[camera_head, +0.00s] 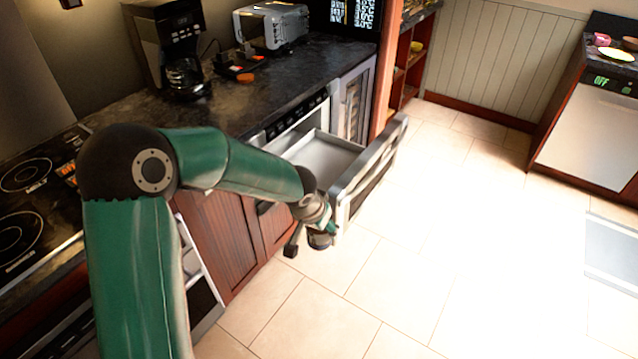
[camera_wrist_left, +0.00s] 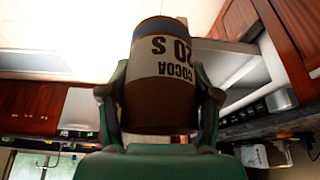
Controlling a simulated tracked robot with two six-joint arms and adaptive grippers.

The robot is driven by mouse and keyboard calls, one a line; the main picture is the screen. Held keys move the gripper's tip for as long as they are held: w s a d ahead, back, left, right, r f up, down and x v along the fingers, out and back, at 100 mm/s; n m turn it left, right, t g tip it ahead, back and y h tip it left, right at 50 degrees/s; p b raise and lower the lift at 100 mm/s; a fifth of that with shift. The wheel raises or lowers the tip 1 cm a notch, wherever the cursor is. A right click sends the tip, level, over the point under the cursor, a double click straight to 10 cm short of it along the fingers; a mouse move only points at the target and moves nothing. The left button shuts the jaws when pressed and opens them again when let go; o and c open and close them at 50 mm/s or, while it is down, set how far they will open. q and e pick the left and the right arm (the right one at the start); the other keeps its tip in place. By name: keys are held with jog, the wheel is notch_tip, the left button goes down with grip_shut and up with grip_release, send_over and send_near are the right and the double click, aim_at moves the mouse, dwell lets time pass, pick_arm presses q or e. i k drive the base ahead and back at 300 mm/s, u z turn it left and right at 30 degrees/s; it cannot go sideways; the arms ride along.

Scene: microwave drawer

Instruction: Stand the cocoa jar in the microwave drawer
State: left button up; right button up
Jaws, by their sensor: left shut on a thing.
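The cocoa jar (camera_wrist_left: 163,75) fills the middle of the left wrist view, a brown jar with a white label whose lettering shows upside down and a blue band. My left gripper (camera_wrist_left: 160,98) is shut on it, one finger on each side. In the head view the left gripper (camera_head: 313,235) hangs just in front of the drawer's near end, outside the drawer; the jar there is small and hard to make out. The microwave drawer (camera_head: 322,155) is pulled open, its pale inside empty where visible. It also shows behind the jar in the left wrist view (camera_wrist_left: 238,70). My right gripper is not in view.
The drawer front (camera_head: 372,172) stands out over the floor close to my left gripper. The dark counter (camera_head: 200,115) holds a coffee maker (camera_head: 172,48) and a toaster (camera_head: 272,24).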

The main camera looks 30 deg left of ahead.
aim_at(332, 158)
jog(key=u, duration=0.4)
jog(key=i, duration=1.35)
jog(key=z, duration=0.3)
